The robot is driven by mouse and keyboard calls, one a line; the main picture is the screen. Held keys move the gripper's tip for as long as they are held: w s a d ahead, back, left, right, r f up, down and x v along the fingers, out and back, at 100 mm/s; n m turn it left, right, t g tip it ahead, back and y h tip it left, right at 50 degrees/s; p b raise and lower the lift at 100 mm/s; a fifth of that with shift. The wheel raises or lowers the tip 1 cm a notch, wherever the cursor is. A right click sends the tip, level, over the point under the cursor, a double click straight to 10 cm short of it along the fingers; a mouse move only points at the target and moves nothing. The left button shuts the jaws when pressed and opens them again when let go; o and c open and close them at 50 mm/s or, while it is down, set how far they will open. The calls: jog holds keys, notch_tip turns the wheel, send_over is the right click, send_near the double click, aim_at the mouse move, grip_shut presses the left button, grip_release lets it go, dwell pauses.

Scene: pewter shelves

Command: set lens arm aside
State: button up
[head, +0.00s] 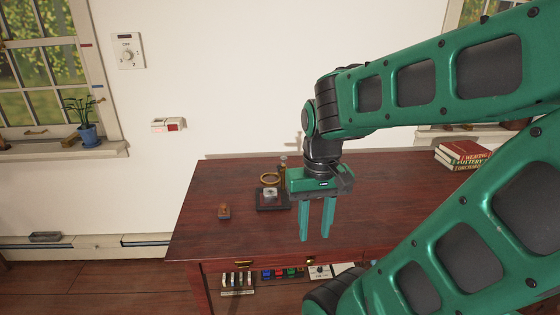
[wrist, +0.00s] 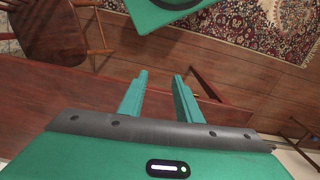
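A small stand with a dark square base (head: 264,207) sits on the wooden table, just left of my gripper. A brass-coloured ring (head: 269,179), which looks like the lens arm, is held above a small clear block (head: 270,193) on that base. My gripper (head: 317,238) points down over the table to the right of the stand. Its two green fingers are apart with nothing between them. In the wrist view my gripper (wrist: 160,78) also shows open and empty, with the table edge beyond it. The gripper body hides part of the stand's right side.
A small orange-brown object (head: 224,212) lies on the table (head: 205,235) left of the stand. Stacked books (head: 462,154) lie at the back right. A shelf under the table holds several coloured items (head: 278,273). In the wrist view a wooden chair (wrist: 50,35) and patterned rug (wrist: 235,25) are beyond the table.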

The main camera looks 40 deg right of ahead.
jog(key=shift+o, duration=0.5)
jog(key=shift+s, duration=0.1)
notch_tip(320, 180, up, 4)
jog(key=m+t+h, duration=0.2)
jog(key=m+h, duration=0.2)
jog(key=m, duration=0.2)
send_over(278, 165)
jog(key=s+a, duration=0.2)
jog(key=a, duration=0.2)
jog(key=x, duration=1)
jog(key=shift+s+f, duration=0.1)
jog(key=shift+f, duration=0.05)
jog(key=shift+a, duration=0.1)
grip_shut()
